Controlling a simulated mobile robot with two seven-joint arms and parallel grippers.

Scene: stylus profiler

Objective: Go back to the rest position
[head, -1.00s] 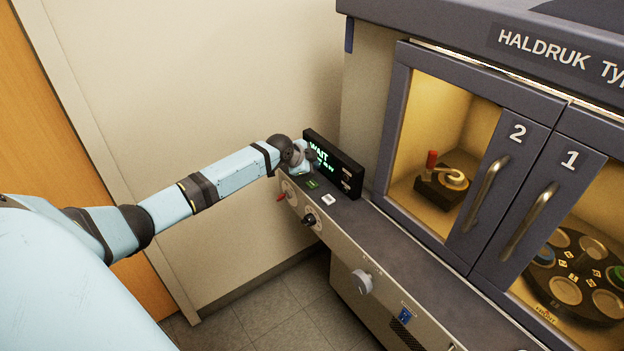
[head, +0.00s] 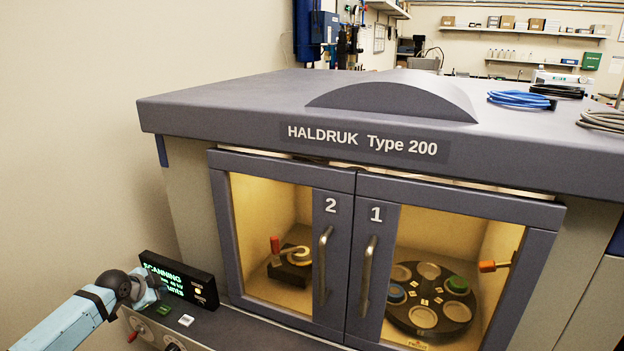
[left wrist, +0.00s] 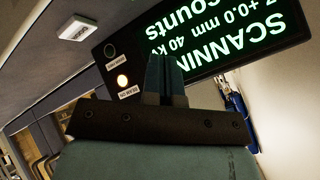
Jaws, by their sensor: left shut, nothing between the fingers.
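My left arm comes in from the lower left in the head view, with the left gripper (head: 150,290) at the left end of the machine's front ledge, close in front of the display. In the left wrist view the left gripper's fingers (left wrist: 166,80) are together, with nothing between them, in front of the display. The black display box (head: 180,279) shows green text reading SCANNING. In the left wrist view the display (left wrist: 215,40) appears upside down, with a lit round lamp (left wrist: 122,82) beside the text. My right gripper is out of view.
The HALDRUK Type 200 cabinet (head: 215,105) fills the middle. Its doors, 2 (head: 331,260) and 1 (head: 374,270), are shut. Behind the glass are a dark block with a spiral piece (head: 296,254) and a round carousel (head: 428,295). A wall stands at left.

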